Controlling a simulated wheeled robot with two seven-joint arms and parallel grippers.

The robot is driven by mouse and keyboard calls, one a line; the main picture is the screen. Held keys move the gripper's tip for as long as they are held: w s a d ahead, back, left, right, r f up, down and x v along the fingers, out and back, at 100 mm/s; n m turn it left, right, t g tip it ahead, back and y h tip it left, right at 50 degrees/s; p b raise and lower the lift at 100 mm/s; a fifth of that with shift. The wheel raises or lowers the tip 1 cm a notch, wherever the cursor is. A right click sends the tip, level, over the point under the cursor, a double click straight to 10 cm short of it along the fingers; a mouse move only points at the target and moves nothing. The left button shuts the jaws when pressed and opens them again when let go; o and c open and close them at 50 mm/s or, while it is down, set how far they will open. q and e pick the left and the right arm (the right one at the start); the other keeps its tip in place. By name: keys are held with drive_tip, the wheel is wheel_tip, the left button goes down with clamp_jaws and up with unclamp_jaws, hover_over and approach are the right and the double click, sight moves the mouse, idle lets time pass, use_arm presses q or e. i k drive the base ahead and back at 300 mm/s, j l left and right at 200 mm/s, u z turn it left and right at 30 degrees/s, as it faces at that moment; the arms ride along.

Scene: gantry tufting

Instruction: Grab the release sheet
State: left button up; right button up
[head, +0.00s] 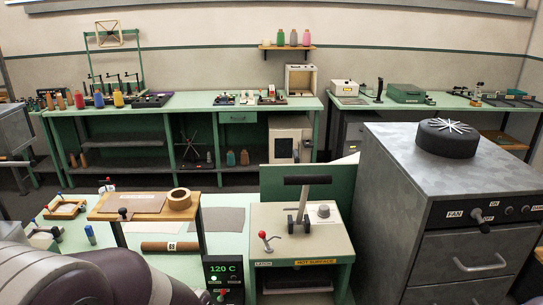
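A flat brown sheet (133,203) lies on a small raised wooden shelf (165,214) at the lower left; its label is too small to read. It may be the release sheet, but I cannot tell for certain. A roll of brown tape (180,198) stands beside it on the right. A grey sheet (222,219) lies flat on the pale green table, right of the shelf. Neither of my grippers shows; only a dark, rounded part of my body or arm fills the lower left corner.
A press (300,240) marked hot surface, with a black T-handle (307,181), stands right of the table. A display (223,270) reads 120 C. A large grey cabinet (395,190) fills the right. A brown roll (168,247) lies below the shelf. Green benches (190,105) line the back wall.

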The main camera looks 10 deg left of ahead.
sight(127, 205)
drive_tip(key=u, duration=1.3)
